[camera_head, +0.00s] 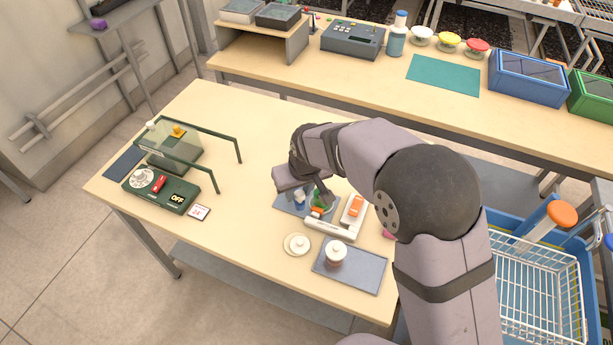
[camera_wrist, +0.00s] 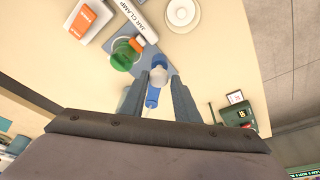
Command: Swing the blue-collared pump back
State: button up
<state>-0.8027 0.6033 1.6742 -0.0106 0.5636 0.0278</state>
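A small part with a blue collar and a white top (camera_wrist: 158,76) shows between my fingertips in the wrist view; I take it for the blue-collared pump. In the head view its pale blue-white shape (camera_head: 299,198) is on a grey-blue mat (camera_head: 283,204), partly hidden by my gripper (camera_head: 312,190). In the wrist view my gripper (camera_wrist: 160,78) has its two dark fingers apart, one on each side of the part. I cannot tell whether they touch it. A blue piece (camera_wrist: 152,98) with a thin stem shows nearer the palm.
A green piece with an orange part (camera_wrist: 122,55) stands close beside the pump. A white lid (camera_head: 297,244) and a jar (camera_head: 336,254) are in front.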

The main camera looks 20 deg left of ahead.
jog(key=shift+s+a, duration=0.15)
dwell(0.3)
jog(key=shift+s+a, duration=0.75)
jog(key=shift+a, duration=0.45)
jog(key=shift+s+a+p, duration=0.2)
jog(key=shift+s+a, duration=0.05)
jog(key=shift+a, duration=0.35)
jog(key=shift+s+a+p, duration=0.15)
jog(key=shift+s+a, duration=0.05)
jog(key=shift+a, duration=1.2)
jog(key=o, duration=0.4)
jog(key=shift+c, duration=0.2)
